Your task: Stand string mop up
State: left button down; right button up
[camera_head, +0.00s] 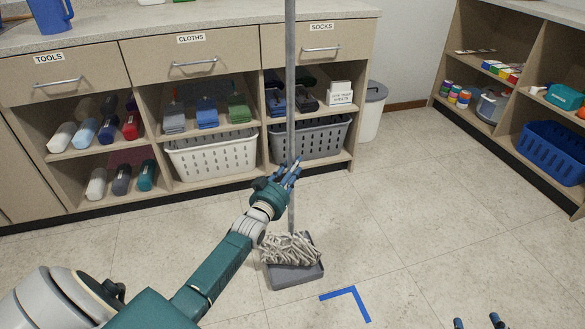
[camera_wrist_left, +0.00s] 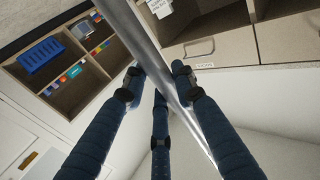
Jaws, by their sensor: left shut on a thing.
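The string mop stands upright, its grey metal handle (camera_head: 290,90) rising past the top of the head view. Its pale string head (camera_head: 290,248) rests on a grey tray (camera_head: 297,277) on the floor. My left gripper (camera_head: 288,174) is shut around the handle partway up. In the left wrist view the handle (camera_wrist_left: 150,50) runs diagonally between the blue fingers (camera_wrist_left: 158,82). My right gripper (camera_head: 478,321) shows only as fingertips at the bottom edge, spread apart with nothing seen between them.
A blue corner mark (camera_head: 350,294) is on the floor right of the tray. A shelf unit with a blue basket (camera_head: 552,152) stands right. The right floor is clear.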

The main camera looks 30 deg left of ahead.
jog(key=shift+w+r, duration=0.1)
jog(key=shift+r, duration=0.05)
jog(key=shift+w+a+r, duration=0.1)
jog(key=shift+r, duration=0.15)
jog(key=shift+t, duration=0.3)
